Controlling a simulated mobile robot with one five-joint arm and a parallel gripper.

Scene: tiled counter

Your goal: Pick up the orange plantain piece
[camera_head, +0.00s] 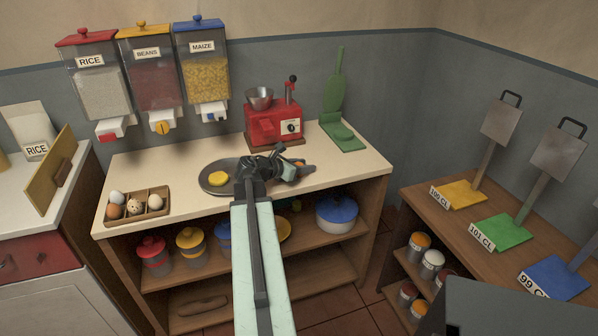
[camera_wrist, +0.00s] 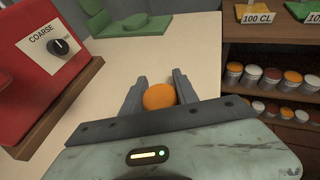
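The orange plantain piece (camera_wrist: 159,96) is round and shows in the wrist view between the two fingers of my gripper (camera_wrist: 159,76). The fingers are spread, one on each side of it. I cannot tell whether either touches it, or how far below the fingertips it lies. In the head view my gripper (camera_head: 292,168) is low over the right part of the cream counter (camera_head: 345,170). It hides most of the piece there, and only a bit of orange (camera_head: 299,162) shows.
A red grinder (camera_head: 270,124) stands just behind my gripper, also close on the left in the wrist view (camera_wrist: 35,70). A dark round plate (camera_head: 207,188) with a yellow piece (camera_head: 218,178) lies to the left. A green stand (camera_head: 343,137) is behind right. An egg tray (camera_head: 137,207) is far left.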

